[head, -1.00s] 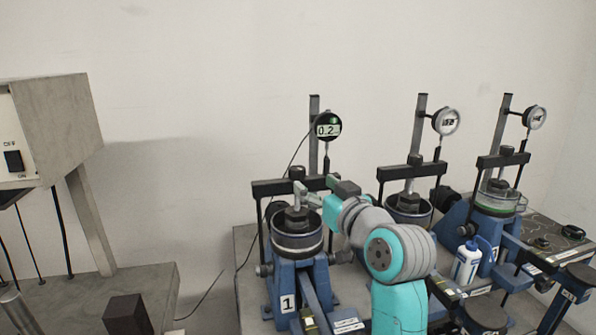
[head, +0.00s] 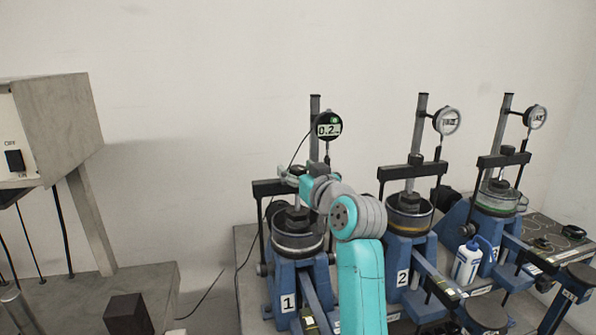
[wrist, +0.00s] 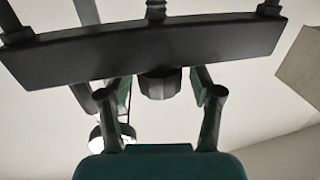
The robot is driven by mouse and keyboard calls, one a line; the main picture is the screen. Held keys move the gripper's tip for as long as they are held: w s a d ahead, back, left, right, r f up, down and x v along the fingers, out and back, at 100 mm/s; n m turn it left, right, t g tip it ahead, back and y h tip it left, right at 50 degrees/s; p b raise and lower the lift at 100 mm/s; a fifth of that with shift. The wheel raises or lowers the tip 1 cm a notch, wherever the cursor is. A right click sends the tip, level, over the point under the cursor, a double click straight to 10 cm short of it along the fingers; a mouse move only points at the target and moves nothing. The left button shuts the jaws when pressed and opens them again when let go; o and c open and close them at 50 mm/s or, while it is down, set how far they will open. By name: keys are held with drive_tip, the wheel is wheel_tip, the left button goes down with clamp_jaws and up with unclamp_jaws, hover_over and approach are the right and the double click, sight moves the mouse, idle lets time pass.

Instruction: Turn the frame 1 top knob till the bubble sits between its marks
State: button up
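Frame 1 (head: 297,259), a blue stand with a black crossbar (head: 268,188), carries the label 1. In the wrist view the crossbar (wrist: 150,50) spans the top and the black ribbed top knob (wrist: 160,84) sticks out from it. My gripper (head: 292,176) is at the crossbar in the head view. In the wrist view my gripper's fingers (wrist: 160,92) are spread, one on each side of the knob, with gaps showing. The gripper mostly hides the knob in the head view. I cannot make out the bubble or its marks.
A dial gauge (head: 328,126) reading about 0.2 stands behind the crossbar on a post. Frame 2 (head: 403,262) and a third frame (head: 497,200) stand to the right. A white bottle (head: 467,262) stands between them. A grey machine (head: 50,130) is at the left.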

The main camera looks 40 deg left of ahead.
drive_tip(key=c, duration=1)
drive_tip(key=shift+a+m+t+h, duration=0.1)
drive_tip(key=shift+m+t+h, duration=0.3)
drive_tip(key=shift+m+t, duration=0.15)
drive_tip(key=shift+c, duration=0.2)
drive_tip(key=shift+f+m+t+h, duration=0.1)
drive_tip(key=shift+m+t+h, duration=1.65)
drive_tip(key=shift+t+h, duration=0.35)
drive_tip(key=o, duration=1.2)
drive_tip(key=shift+c, duration=0.2)
drive_tip(key=v, duration=1.2)
